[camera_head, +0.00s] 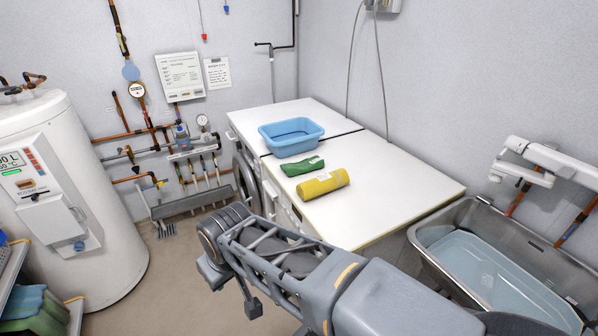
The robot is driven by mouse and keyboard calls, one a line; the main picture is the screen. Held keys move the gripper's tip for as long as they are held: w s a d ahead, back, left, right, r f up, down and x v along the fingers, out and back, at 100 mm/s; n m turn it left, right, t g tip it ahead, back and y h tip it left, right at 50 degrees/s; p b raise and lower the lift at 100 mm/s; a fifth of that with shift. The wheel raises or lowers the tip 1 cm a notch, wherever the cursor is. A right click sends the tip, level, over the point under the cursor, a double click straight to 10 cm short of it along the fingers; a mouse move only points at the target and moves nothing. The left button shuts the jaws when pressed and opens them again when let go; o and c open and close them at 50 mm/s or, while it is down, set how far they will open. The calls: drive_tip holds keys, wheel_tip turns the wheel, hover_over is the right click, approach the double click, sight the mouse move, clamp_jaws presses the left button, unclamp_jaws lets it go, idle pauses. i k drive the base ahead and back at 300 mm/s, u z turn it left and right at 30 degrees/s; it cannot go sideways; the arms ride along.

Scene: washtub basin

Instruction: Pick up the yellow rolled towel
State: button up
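The yellow rolled towel (322,184) lies on the white worktop near its front edge, with a small pale label on it. It is tilted slightly, its right end farther back. My arm reaches in from the lower right, in front of the worktop. My gripper (231,296) is at the arm's far left end, pointing down over the floor. Its two dark fingertips look spread apart with nothing between them. It is well left of and in front of the towel, not touching it. Part of the gripper is hidden by my arm.
A green rolled cloth (302,166) lies just behind the towel, with a blue basin (291,136) behind that. A metal washtub (432,236) holding water stands at right. A white boiler (92,190) stands at left. The worktop (395,190) is clear right of the towel.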

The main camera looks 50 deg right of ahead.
sight(326, 182)
drive_tip(key=i, duration=3.15)
drive_tip(key=z, duration=4.4)
drive_tip(key=i, duration=0.5)
